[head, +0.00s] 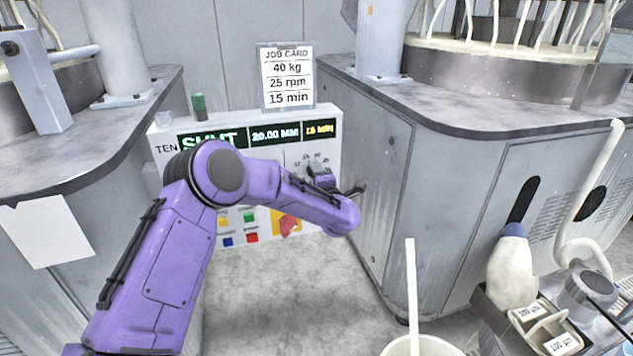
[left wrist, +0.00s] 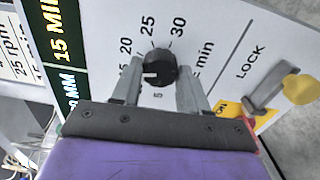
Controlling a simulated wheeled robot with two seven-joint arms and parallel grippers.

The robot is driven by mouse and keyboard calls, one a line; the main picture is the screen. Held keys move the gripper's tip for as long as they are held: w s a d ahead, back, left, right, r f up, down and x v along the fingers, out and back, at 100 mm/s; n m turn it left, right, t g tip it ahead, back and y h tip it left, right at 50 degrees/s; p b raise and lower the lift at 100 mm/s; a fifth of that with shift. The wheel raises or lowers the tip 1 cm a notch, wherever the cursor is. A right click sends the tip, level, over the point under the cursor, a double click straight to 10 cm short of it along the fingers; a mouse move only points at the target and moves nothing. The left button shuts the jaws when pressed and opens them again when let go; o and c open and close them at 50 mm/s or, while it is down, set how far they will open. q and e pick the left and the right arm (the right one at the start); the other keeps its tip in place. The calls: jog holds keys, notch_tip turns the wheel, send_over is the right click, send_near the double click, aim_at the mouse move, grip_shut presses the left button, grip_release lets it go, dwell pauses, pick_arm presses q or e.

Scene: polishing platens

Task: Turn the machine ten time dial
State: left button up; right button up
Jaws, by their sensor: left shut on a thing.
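The machine ten control panel (head: 160,148) is white and stands between two grey machines, with lit displays reading 20.00 MM and 15 MIN. Its time dial (left wrist: 160,68) is a black round knob with a white mark, which faces left in the left wrist view. Numbers 20, 25 and 30 and the word min are printed around it. My left gripper (left wrist: 158,85) is shut on the dial, one finger on each side. In the head view the left gripper (head: 325,182) is at the panel's right part, and my purple arm hides some of the panel. My right gripper is out of view.
A LOCK lever (left wrist: 270,90) with a yellow knob is near the dial. A green-capped item (head: 199,106) stands on the panel top. The right machine's side (head: 372,165) is close to the gripper.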

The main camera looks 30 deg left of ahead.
pick_arm(q)
jog(key=shift+f+n+b, duration=0.1)
jog(key=shift+n+b, duration=0.2)
jog(key=shift+n, duration=0.2)
jog(key=o, duration=1.1)
jog(key=shift+c, duration=0.2)
jog(key=v, duration=1)
jog(key=shift+s+d, duration=0.2)
jog(key=shift+s, duration=0.05)
